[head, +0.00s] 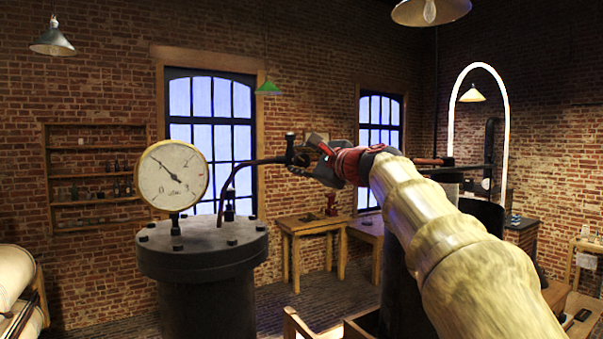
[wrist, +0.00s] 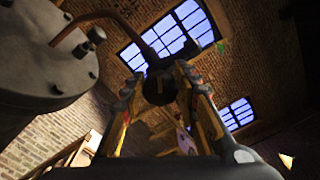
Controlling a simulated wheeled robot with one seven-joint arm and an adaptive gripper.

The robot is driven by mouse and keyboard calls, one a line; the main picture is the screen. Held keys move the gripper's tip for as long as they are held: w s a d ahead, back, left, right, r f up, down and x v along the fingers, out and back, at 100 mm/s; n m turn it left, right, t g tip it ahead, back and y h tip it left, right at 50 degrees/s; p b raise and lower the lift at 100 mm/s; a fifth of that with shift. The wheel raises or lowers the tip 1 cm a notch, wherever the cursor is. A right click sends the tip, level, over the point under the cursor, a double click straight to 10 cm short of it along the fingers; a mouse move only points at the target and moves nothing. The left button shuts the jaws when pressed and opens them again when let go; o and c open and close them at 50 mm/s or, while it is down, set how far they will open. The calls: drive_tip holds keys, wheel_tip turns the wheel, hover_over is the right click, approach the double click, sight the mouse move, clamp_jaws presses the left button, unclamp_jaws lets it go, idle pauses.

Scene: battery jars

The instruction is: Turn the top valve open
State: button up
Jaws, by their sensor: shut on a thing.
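The top valve (head: 290,147) is a small dark fitting at the end of a thin curved pipe (head: 235,172) that rises from the dark tank. My gripper (head: 303,158) reaches it from the right, in the middle of the head view. In the wrist view the valve (wrist: 158,84) is a dark rounded piece between the two fingers of my gripper (wrist: 160,92), which are shut on it. The fingers partly hide the valve, and its handle's exact angle cannot be told.
The dark bolted tank (head: 205,250) stands at the left, with a round pressure gauge (head: 173,176) on its lid. A small fitting (head: 229,205) stands by the pipe's base. A wooden table (head: 312,222) is behind. Open air surrounds the valve.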

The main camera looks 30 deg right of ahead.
drive_tip(key=n+b, duration=0.3)
drive_tip(key=shift+f+n, duration=0.25)
drive_tip(key=shift+n, duration=0.05)
drive_tip(key=shift+n+b, duration=1.05)
drive_tip(key=shift+n, duration=0.55)
drive_tip(key=o, duration=1.2)
drive_tip(key=shift+a+r, duration=0.1)
drive_tip(key=shift+c, duration=0.2)
drive_tip(key=shift+s, duration=0.1)
drive_tip(key=s, duration=1.1)
drive_tip(key=shift+s+d, duration=0.25)
drive_tip(key=shift+s, duration=0.15)
